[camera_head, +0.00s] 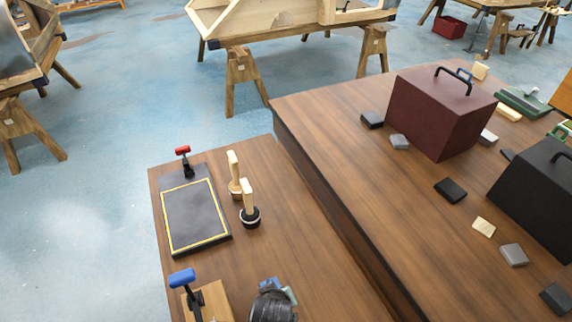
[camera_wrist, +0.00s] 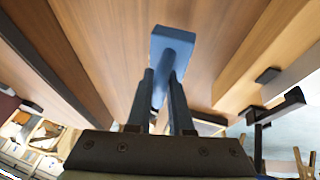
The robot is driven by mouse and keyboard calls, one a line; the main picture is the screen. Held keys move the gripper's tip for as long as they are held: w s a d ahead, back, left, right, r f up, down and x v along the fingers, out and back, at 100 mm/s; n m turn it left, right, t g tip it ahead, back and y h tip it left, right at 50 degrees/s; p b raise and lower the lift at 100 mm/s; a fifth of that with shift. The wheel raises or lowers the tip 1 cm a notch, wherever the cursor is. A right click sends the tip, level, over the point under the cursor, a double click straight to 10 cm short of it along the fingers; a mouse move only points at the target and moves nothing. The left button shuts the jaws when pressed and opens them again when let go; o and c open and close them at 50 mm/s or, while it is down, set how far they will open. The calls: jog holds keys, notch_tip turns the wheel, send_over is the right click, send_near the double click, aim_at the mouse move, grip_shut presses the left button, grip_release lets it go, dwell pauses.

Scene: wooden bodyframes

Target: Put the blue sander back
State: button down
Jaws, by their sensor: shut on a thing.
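The blue sander (camera_wrist: 172,42) has a flat block head and a round stem. In the wrist view it is between the two dark fingers of my gripper (camera_wrist: 161,78), which are shut on its stem. The head of the sander extends beyond the fingertips above brown wood; I cannot tell the exact gap below it. In the head view my gripper (camera_head: 274,302) is at the bottom edge, over the lower table, and a small blue part of the sander (camera_head: 268,284) shows beside it. The rest of the sander is hidden there.
A black board (camera_head: 195,215) with a red-handled clamp (camera_head: 183,152) lies on the lower table. Two wooden-handled tools (camera_head: 249,207) stand beside it. A blue-handled clamp (camera_head: 182,278) is left of my gripper. The higher table holds a maroon box (camera_head: 435,112) and several small blocks.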

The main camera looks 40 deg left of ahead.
jog(key=shift+s+f, duration=0.2)
jog(key=shift+f, duration=0.85)
jog(key=shift+w+f, duration=0.1)
jog(key=shift+f, duration=2.15)
jog(key=shift+f, duration=0.1)
jog(key=c, duration=0.8)
grip_release()
jog(key=shift+f, duration=0.1)
jog(key=shift+r, duration=0.25)
jog(key=v, duration=1.2)
jog(key=shift+d+f+p, duration=0.1)
jog(key=shift+p, duration=0.2)
